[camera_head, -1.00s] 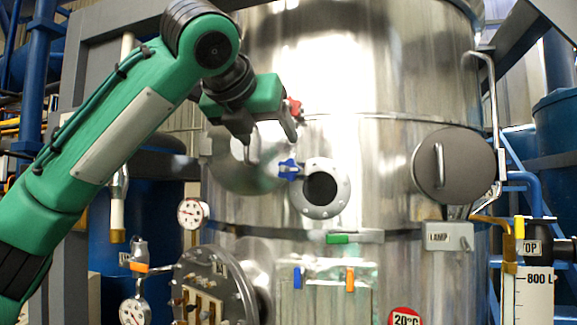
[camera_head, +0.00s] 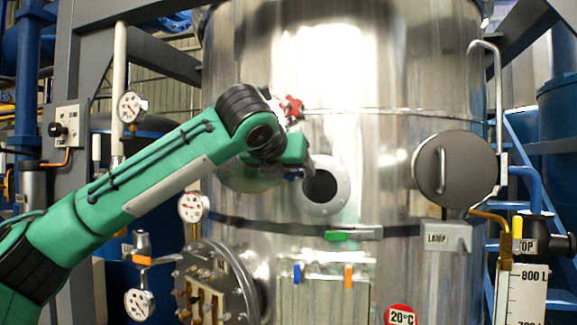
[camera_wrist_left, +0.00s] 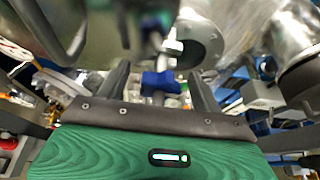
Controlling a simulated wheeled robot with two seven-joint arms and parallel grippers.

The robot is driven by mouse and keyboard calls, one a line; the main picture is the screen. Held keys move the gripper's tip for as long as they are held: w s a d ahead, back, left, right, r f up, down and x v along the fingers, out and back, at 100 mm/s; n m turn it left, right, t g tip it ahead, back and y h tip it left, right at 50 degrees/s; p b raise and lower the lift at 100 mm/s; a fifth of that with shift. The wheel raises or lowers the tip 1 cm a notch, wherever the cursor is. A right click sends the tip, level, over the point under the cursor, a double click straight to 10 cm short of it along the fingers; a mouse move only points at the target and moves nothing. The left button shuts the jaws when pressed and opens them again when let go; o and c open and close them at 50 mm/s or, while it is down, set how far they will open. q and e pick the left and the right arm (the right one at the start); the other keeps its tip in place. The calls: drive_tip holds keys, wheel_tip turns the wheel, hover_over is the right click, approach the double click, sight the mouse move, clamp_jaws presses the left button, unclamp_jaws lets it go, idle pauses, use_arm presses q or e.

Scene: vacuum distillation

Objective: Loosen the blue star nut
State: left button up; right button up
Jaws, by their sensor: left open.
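The blue star nut (camera_wrist_left: 160,83) shows in the left wrist view between the two fingers of my left gripper (camera_wrist_left: 159,72). The fingers stand apart on either side of it, with a visible gap on each side. In the head view my left gripper (camera_head: 298,168) is at the left edge of the round port (camera_head: 324,190) on the steel vessel. It hides most of the nut there. My left gripper is open. My right gripper is not in view.
A red star knob (camera_head: 291,106) is just above my left gripper. A round lamp cover (camera_head: 455,168) is to the right on the vessel (camera_head: 375,80). A green-handled part (camera_head: 338,236) and a flanged hatch (camera_head: 215,285) are below. Pressure gauges (camera_head: 193,207) stand at left.

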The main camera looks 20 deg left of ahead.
use_arm(q)
drive_tip(key=shift+c, duration=0.5)
drive_tip(key=c, duration=0.9)
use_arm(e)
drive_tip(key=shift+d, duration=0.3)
